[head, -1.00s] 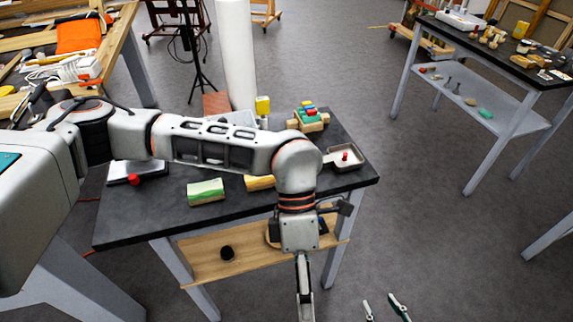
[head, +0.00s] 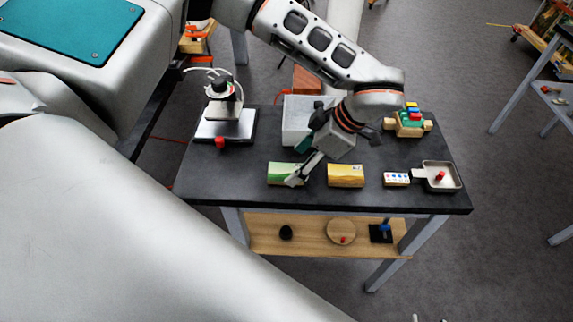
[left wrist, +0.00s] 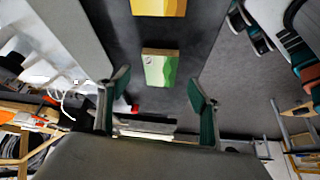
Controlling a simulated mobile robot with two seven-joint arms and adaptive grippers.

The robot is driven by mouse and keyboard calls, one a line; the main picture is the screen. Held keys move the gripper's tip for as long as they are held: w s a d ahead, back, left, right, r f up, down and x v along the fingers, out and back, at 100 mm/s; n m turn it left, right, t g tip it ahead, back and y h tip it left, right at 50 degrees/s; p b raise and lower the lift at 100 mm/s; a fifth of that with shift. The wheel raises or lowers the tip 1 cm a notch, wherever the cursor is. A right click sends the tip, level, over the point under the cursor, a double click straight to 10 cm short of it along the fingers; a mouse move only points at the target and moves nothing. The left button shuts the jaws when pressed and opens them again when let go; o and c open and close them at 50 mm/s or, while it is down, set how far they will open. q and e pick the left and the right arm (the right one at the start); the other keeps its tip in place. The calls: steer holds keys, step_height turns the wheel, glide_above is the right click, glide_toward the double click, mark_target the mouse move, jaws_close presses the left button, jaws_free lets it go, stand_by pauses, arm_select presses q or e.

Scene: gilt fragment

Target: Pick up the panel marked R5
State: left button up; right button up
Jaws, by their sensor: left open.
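A green-and-cream panel (head: 283,173) lies on the dark tabletop near its front edge. A yellow panel (head: 346,175) lies to its right. A small white panel with coloured dots (head: 396,179) lies further right. I cannot read an R5 mark on any of them. My left gripper (head: 301,166) is open and empty, above the right end of the green panel in the head view. In the left wrist view the green panel (left wrist: 160,68) shows beyond and between the open fingers (left wrist: 158,88), with a small pale mark on it; the yellow panel (left wrist: 158,6) is above it.
On the dark table (head: 230,180) stand a white bin (head: 296,118) behind the panels, a silver device (head: 222,122) at left, a block toy (head: 408,121) at back right and a metal tray (head: 443,177) at right. A wooden shelf (head: 310,236) lies below.

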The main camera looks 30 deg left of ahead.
mark_target(287, 172)
arm_select(q)
steer(key=shift+x, duration=1.85)
steer(key=c, duration=1.3)
